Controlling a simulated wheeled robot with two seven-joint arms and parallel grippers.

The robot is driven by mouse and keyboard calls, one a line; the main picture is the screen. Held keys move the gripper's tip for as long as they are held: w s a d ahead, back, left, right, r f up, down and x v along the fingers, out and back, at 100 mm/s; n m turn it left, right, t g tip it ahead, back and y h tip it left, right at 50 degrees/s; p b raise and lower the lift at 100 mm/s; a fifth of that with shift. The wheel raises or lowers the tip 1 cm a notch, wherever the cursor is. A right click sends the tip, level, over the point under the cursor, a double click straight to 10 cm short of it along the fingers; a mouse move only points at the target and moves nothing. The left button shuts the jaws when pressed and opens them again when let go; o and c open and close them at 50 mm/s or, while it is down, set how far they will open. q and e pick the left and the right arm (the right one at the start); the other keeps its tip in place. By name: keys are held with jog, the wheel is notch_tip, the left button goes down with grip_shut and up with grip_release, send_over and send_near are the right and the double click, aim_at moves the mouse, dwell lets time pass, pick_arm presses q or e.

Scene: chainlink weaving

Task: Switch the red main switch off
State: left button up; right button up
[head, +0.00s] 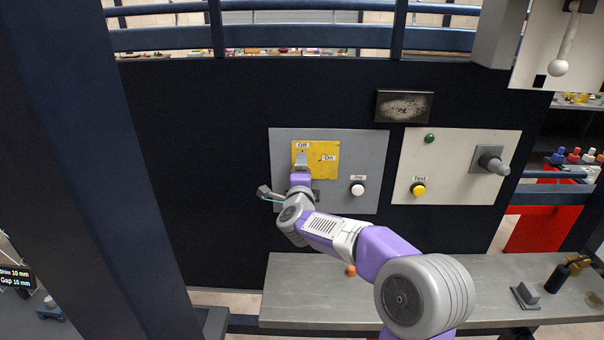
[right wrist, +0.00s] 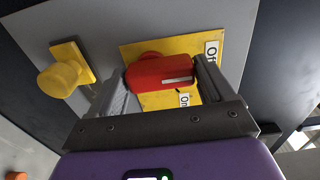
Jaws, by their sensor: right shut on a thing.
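The red main switch (right wrist: 158,72) sits on a yellow plate (right wrist: 140,48) and shows in the right wrist view. Its white mark points to the right, toward the side with the Off and On labels; I cannot tell exactly which one it lines up with. My right gripper (right wrist: 163,80) is shut on the red handle, one finger on each side. In the head view the yellow plate (head: 326,153) has Off at its top and On at its right. My right gripper (head: 301,162) covers the switch there. My left gripper is not in view.
A white button (head: 357,188) is right of the plate on the same grey panel (head: 375,150). A second panel (head: 450,145) to the right has a yellow Test button (head: 418,190) and a grey knob (head: 490,160). A metal bench (head: 300,300) runs below.

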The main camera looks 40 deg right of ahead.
dwell(0.3)
jog(key=o, duration=0.9)
jog(key=v, duration=0.7)
jog(key=shift+s+a+b, duration=0.15)
jog(key=shift+s+b, duration=0.05)
jog(key=shift+b, duration=0.2)
